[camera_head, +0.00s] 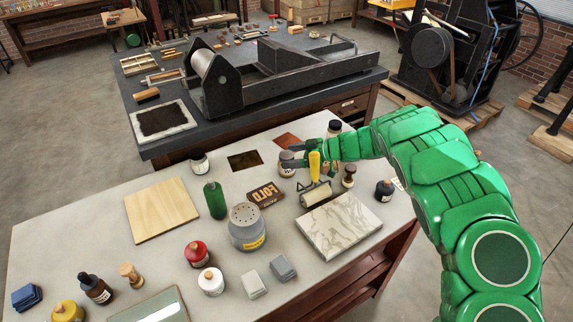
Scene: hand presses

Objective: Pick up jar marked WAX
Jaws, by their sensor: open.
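My gripper (291,155) is open at the back of the white-topped table, its dark fingers pointing left. A small jar (287,170) with a pale label stands at the fingers, partly hidden by them; I cannot tell whether they touch it. Other small labelled jars stand nearby: a dark-lidded jar (199,163) at the back left, a jar (334,129) behind my wrist, and a dark jar (384,191) at the right. The lettering on these jars is too small to read, so I cannot tell which says WAX.
A yellow-handled roller (316,194) and a knobbed wooden tool (348,177) stand just right of the fingers, partly under my arm. Near them are a FOLD block (265,194), a grey tin (246,228), a green bottle (215,200) and a marble slab (338,226). A press (290,75) stands behind.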

